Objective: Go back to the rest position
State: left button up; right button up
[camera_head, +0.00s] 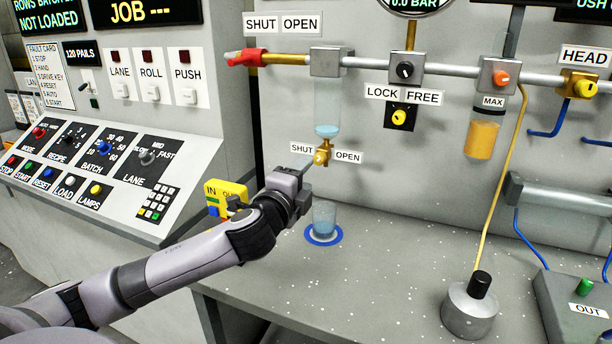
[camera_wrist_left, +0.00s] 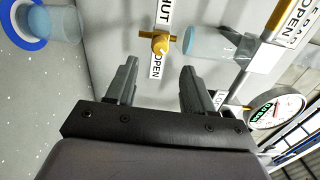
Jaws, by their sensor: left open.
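My left gripper (camera_head: 306,180) is in front of the grey wall panel, just below and left of a small brass valve (camera_head: 321,157) between SHUT and OPEN labels. In the left wrist view the two fingers (camera_wrist_left: 158,72) are apart with nothing between them. The brass valve (camera_wrist_left: 160,43) shows beyond the fingertips, with a visible gap. A clear cup with bluish liquid (camera_head: 324,220) stands on a blue ring (camera_head: 311,239) below the valve, partly behind the gripper. My right gripper is not in view.
A red-handled valve (camera_head: 246,58) sits on the pipe above. A control desk (camera_head: 95,165) with knobs and buttons stands at left, beside a yellow IN/OUT box (camera_head: 225,196). A grey weight-like pot (camera_head: 470,308) and OUT box (camera_head: 575,308) stand at right. The bench (camera_head: 385,275) between is clear.

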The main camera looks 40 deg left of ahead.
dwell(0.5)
